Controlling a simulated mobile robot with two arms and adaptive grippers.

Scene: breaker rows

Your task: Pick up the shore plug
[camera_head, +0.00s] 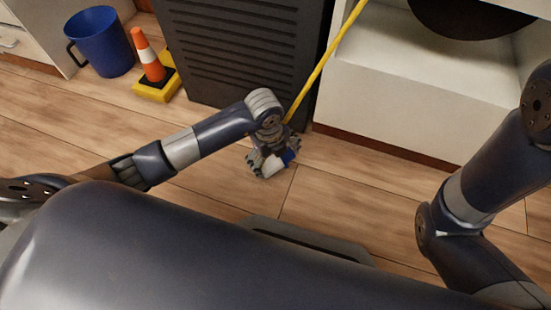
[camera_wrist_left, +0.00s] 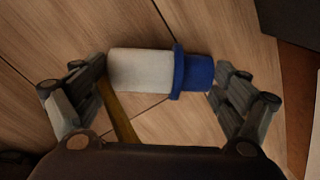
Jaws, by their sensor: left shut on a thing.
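The shore plug (camera_wrist_left: 140,70) has a white cylindrical body and a blue collar and end. In the left wrist view it lies crosswise between the fingers of my left gripper (camera_wrist_left: 160,76), one finger at the white end and one at the blue end. In the head view my left gripper (camera_head: 272,161) points down with its fingers around the white and blue plug (camera_head: 274,165), near the wooden floor. The gripper is shut on the plug. I cannot tell whether the plug touches the floor. My right gripper is out of view.
A yellow cable or pole (camera_head: 325,60) runs from the top down behind my left gripper. A dark ribbed cabinet (camera_head: 240,45) and a white unit (camera_head: 420,95) stand behind. A blue mug-shaped bin (camera_head: 101,43) and an orange cone (camera_head: 149,58) on a yellow base stand at left.

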